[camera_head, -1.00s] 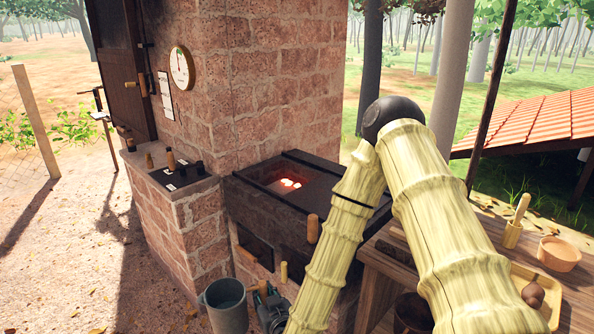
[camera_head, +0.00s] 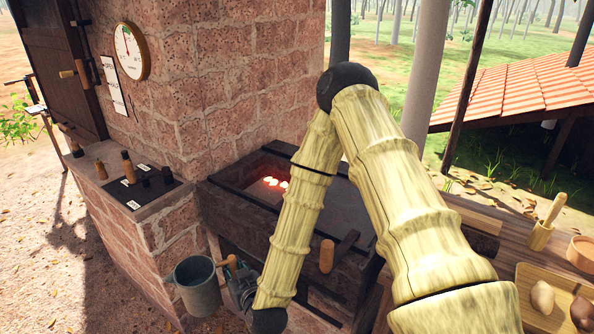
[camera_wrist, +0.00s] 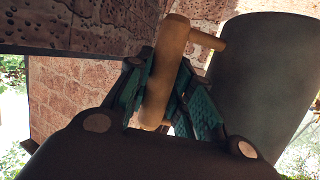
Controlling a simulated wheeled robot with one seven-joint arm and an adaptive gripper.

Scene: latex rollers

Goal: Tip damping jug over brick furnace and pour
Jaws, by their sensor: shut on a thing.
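The damping jug (camera_head: 198,290) is a grey cylinder with a wooden handle, roughly upright, in front of the furnace's firebox and lower than its rim. My gripper (camera_head: 238,276) is shut on the handle at the jug's right side. The wrist view shows the wooden handle (camera_wrist: 165,75) between the green finger pads of my gripper (camera_wrist: 163,92), with the jug's wall (camera_wrist: 262,85) to the right. The brick furnace (camera_head: 235,85) stands behind. Its dark-framed firebox (camera_head: 335,222) is open on top, with glowing embers (camera_head: 272,182) inside. The jug's contents are unclear.
A brick ledge with a dark control panel (camera_head: 140,183) stands left of the jug. A wooden knob (camera_head: 326,256) sticks out from the firebox front. A dial gauge (camera_head: 131,48) hangs on the furnace. A wooden table (camera_head: 497,238) with a tray stands at right.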

